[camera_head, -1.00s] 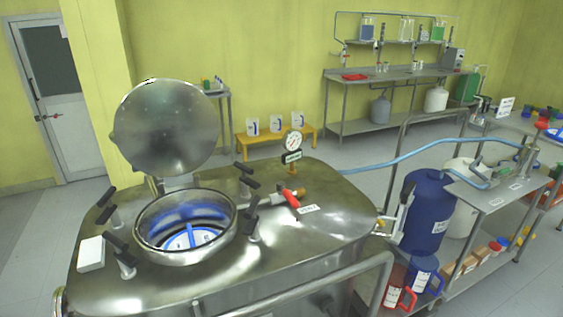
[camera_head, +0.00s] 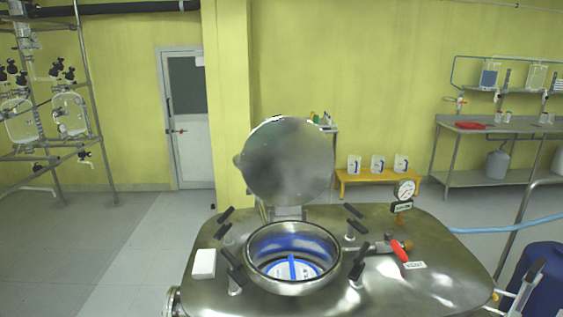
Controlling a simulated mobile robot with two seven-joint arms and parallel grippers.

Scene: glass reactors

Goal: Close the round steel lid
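The round steel lid (camera_head: 288,162) stands upright, raised on its hinge behind the round opening (camera_head: 293,230) of the steel reactor (camera_head: 440,270). The opening is uncovered, and a blue and white part (camera_head: 292,267) shows inside it. Black-handled clamps (camera_head: 234,270) stand around the rim, swung outward. Neither of my grippers shows in the head view.
A pressure gauge (camera_head: 404,190), a red-handled valve (camera_head: 399,251) and a white block (camera_head: 204,263) are on the reactor top. Glass reactors on a frame (camera_head: 72,115) stand at the far left. The floor (camera_head: 110,240) left of the reactor is clear.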

